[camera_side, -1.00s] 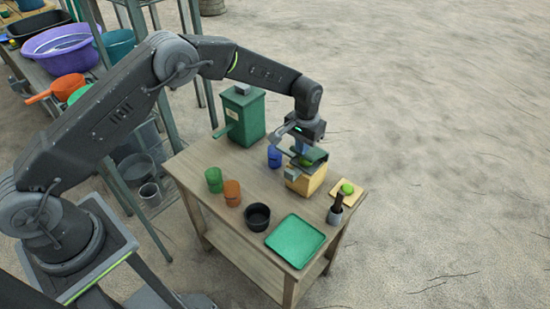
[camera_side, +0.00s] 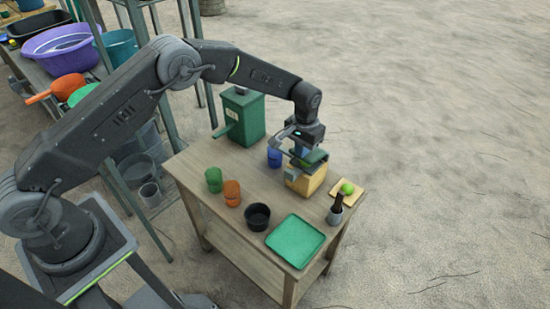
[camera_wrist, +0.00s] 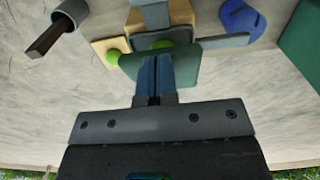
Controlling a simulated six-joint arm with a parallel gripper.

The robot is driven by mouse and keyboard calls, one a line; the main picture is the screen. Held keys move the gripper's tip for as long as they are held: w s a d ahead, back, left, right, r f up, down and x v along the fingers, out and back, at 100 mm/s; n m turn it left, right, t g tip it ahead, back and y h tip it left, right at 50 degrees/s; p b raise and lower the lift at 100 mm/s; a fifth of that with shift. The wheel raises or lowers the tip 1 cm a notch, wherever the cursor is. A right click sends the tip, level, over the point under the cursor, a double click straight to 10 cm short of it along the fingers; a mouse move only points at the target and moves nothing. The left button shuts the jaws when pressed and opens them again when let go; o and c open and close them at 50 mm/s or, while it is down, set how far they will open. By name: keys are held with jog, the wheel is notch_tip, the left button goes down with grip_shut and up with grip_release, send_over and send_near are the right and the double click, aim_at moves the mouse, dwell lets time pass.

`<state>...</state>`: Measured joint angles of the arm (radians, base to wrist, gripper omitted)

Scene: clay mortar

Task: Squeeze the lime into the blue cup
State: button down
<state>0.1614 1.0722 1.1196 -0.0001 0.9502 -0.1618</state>
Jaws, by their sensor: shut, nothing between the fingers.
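A yellow block-like squeezer (camera_side: 306,183) with a green top plate (camera_side: 311,160) stands at the right part of the table. In the wrist view the green plate (camera_wrist: 186,66) lies in front of my fingertips, and a green piece, seemingly lime, (camera_wrist: 160,43) shows in the squeezer behind it. My gripper (camera_side: 300,150) is shut and empty, right above or against the plate; I cannot tell if it touches. The blue cup (camera_side: 274,157) stands left of the squeezer, partly hidden by my gripper; it also shows in the wrist view (camera_wrist: 240,18). A green lime (camera_side: 347,188) lies on a small board (camera_side: 340,194).
A mortar with a dark pestle (camera_side: 336,209), a green tray (camera_side: 296,241), a black bowl (camera_side: 256,216), an orange cup (camera_side: 232,193) and a green cup (camera_side: 214,180) stand on the table. A tall green box (camera_side: 243,117) stands at the back. The table's left middle is clear.

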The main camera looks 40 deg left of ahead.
jog(key=shift+f, duration=1)
dwell(0.9)
jog(key=shift+r, duration=4.15)
jog(key=shift+a+r, duration=0.1)
jog(key=shift+r, duration=0.25)
jog(key=s+a+r+t, duration=0.1)
jog(key=s+a+r, duration=0.2)
jog(key=s+r, duration=0.55)
jog(key=s+a+r+t, duration=0.2)
jog(key=s+r, duration=0.3)
jog(key=r, duration=0.6)
jog(key=s+a+t, duration=0.1)
jog(key=s+a, duration=0.1)
jog(key=s, duration=0.9)
jog(key=s+a+r+t, duration=0.1)
jog(key=s+a, duration=0.1)
jog(key=s, duration=0.8)
jog(key=shift+s+r+t, duration=0.2)
jog(key=shift+s+t, duration=0.1)
jog(key=shift+s, duration=0.1)
